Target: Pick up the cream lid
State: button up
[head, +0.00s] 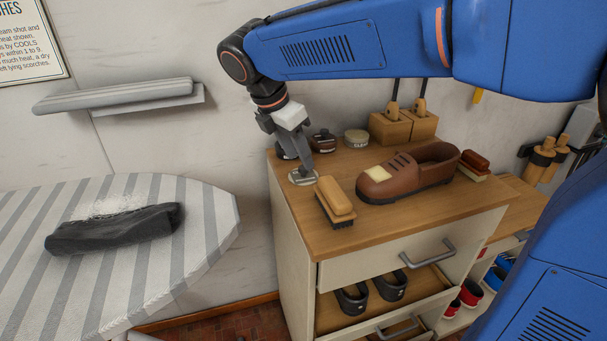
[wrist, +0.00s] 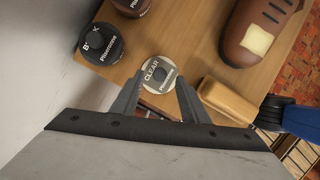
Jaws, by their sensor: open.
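The cream lid (head: 299,179) lies flat near the left edge of the wooden cabinet top. In the wrist view the cream lid (wrist: 158,66) reads "CLEAR" and has a grey round centre. My gripper (head: 307,167) points down over it, open and empty. In the wrist view my gripper (wrist: 160,86) has its two fingers apart, with the lid between and just beyond the tips. I cannot tell whether the fingers touch it. In the head view the fingers partly hide the lid.
A brush (head: 336,197) lies close to the lid's right, and a brown shoe (head: 405,176) beyond it. A black tin (wrist: 100,43), a brown tin (head: 323,140) and a cream tin (head: 356,139) stand behind. The cabinet's left edge is close; an ironing board (head: 205,215) stands left.

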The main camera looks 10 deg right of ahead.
aim_at(301, 168)
jog(key=shift+x, duration=1.9)
jog(key=shift+s+a, duration=0.1)
jog(key=shift+a, duration=0.05)
jog(key=shift+c, duration=0.6)
grip_shut()
jog(key=shift+r, duration=0.1)
